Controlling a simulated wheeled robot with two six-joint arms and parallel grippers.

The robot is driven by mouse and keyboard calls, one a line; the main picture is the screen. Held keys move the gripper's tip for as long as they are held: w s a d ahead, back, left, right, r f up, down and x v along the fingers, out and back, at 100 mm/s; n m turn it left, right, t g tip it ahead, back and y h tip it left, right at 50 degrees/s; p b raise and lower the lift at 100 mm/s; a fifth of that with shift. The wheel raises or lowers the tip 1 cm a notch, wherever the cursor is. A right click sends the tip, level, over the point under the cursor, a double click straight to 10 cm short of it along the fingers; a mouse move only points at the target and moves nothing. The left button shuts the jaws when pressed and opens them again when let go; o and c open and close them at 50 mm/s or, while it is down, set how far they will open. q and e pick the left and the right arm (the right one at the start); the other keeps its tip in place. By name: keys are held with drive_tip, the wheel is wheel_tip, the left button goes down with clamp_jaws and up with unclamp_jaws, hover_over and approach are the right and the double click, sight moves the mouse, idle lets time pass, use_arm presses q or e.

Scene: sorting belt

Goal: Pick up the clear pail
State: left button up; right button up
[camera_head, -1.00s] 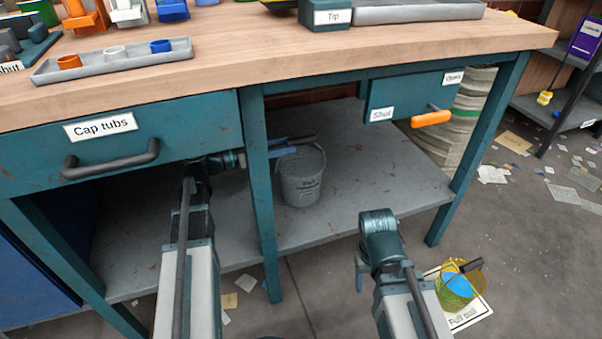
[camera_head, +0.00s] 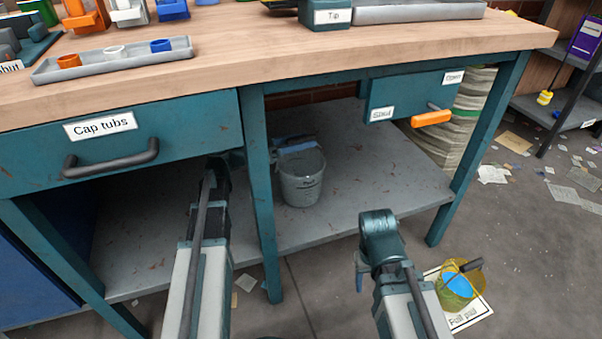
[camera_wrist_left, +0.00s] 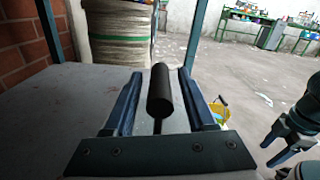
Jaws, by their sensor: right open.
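A grey pail (camera_head: 302,178) stands upright on the bench's lower shelf; whether its wall is clear is hard to tell. My left gripper (camera_head: 298,147) is at the pail's top, partly hidden by the bench leg. In the left wrist view a dark, round handle grip (camera_wrist_left: 160,90) lies between the two blue fingers of my left gripper (camera_wrist_left: 160,100), with a narrow gap on each side. The pail's body is hidden in that view. My right gripper (camera_head: 360,276) is open and empty, in front of the shelf, well apart from the pail.
The bench leg (camera_head: 262,200) stands just left of the pail, and the shelf (camera_head: 350,195) is otherwise bare. A drawer (camera_head: 170,130) and a box with an orange handle (camera_head: 431,118) hang above. A yellow pail (camera_head: 455,291) holding something blue stands on a floor mat (camera_head: 470,316).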

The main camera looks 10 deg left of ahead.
use_arm(q)
clamp_jaws()
idle(1.2)
